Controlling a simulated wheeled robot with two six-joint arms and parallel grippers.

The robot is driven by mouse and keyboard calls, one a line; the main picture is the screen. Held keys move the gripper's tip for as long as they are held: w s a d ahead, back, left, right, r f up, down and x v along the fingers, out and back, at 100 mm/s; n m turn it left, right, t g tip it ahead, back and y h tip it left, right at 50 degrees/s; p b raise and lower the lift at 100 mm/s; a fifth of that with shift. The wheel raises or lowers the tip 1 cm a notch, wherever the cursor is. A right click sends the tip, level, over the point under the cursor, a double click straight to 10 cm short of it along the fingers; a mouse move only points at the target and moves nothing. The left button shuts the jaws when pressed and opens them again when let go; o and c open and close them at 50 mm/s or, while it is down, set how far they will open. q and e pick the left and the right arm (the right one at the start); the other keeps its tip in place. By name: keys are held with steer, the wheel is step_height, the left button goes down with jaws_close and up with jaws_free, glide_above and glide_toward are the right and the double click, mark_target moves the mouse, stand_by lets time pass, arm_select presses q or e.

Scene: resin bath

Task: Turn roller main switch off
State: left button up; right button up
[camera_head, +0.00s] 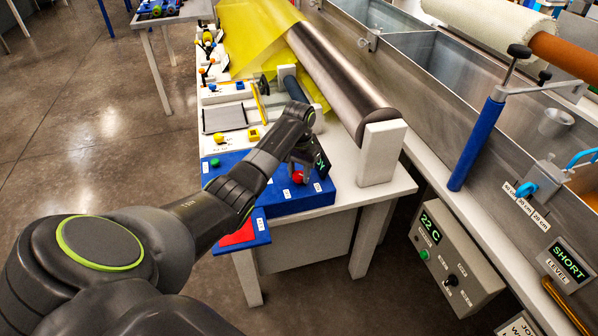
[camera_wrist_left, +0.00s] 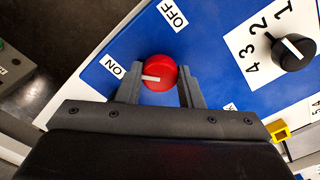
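The roller main switch is a red round knob (camera_wrist_left: 158,73) on a blue control panel (camera_wrist_left: 120,60). Its white pointer points left, toward the ON label (camera_wrist_left: 113,67); the OFF label (camera_wrist_left: 173,14) is above it. My left gripper (camera_wrist_left: 160,80) has one finger on each side of the red knob, with hardly any gap, and looks shut on it. In the head view the knob (camera_head: 298,177) shows red under my left gripper (camera_head: 300,165), at the panel (camera_head: 265,190) on the table's near end. My right gripper is not in view.
A black selector knob (camera_wrist_left: 293,52) marked with numbers sits right of the switch. A metal roller (camera_head: 335,75) and a white support block (camera_head: 382,152) stand close right of my gripper. A green button (camera_head: 215,162) is on the panel's left.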

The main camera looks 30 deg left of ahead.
arm_select(q)
steer(key=shift+c, duration=0.6)
steer(key=shift+r+m+p, duration=0.15)
steer(key=shift+m+p, duration=0.25)
steer(key=shift+p, duration=0.05)
steer(key=m+p, duration=0.2)
steer(key=m, duration=0.1)
steer(key=shift+r+p, duration=0.1)
steer(key=shift+p, duration=0.2)
steer(key=m+p, duration=0.2)
steer(key=m, duration=0.2)
steer(key=m+p, duration=0.1)
steer(key=m, duration=0.4)
steer(key=shift+w, duration=0.1)
steer(key=m+p, duration=0.1)
steer(key=m, duration=0.4)
steer(key=shift+m, duration=0.3)
steer(key=o, duration=1)
steer(key=shift+f, duration=0.2)
steer(key=shift+c, duration=0.2)
